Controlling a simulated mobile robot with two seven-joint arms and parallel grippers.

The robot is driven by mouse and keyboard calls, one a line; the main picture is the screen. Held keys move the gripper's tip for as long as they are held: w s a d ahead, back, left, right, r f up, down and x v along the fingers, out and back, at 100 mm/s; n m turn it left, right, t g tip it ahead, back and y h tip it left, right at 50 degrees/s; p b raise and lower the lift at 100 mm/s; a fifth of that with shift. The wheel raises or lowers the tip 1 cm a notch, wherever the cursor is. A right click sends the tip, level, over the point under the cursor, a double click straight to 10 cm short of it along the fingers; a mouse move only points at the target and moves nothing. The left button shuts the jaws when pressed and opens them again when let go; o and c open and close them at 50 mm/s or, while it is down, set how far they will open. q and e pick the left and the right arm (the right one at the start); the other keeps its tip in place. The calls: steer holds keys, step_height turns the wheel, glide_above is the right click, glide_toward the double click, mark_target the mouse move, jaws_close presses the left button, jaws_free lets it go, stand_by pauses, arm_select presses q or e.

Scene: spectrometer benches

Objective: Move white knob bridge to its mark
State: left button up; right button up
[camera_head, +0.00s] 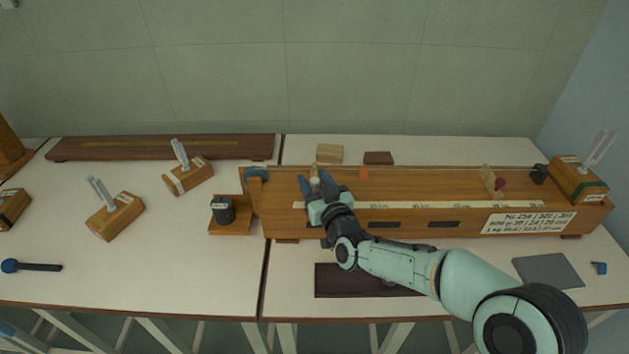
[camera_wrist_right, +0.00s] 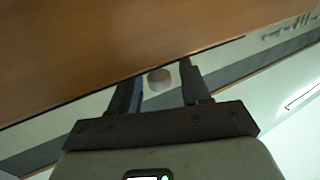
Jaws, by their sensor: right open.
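The white knob bridge (camera_head: 314,171) is on the long wooden bench instrument (camera_head: 420,188), left of its middle, and is mostly hidden by my right gripper. My right gripper (camera_head: 315,178) is open, with one finger on each side of the pale knob. My left gripper is out of view.
A bridge with a dark red knob (camera_head: 488,178) stands farther right on the instrument. Two small blocks (camera_head: 329,153) lie behind it. A dark tray (camera_head: 335,281) lies in front, under my arm.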

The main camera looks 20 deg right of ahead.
steer(key=shift+w, duration=0.1)
jaws_close()
steer(key=a, duration=0.2)
steer(key=w+a, duration=0.1)
steer(key=a, duration=0.2)
steer(key=shift+w+a, duration=0.15)
steer(key=shift+w, duration=0.05)
steer(key=shift+a, duration=0.1)
jaws_free()
steer(key=shift+a, duration=0.15)
steer(key=shift+s, duration=0.1)
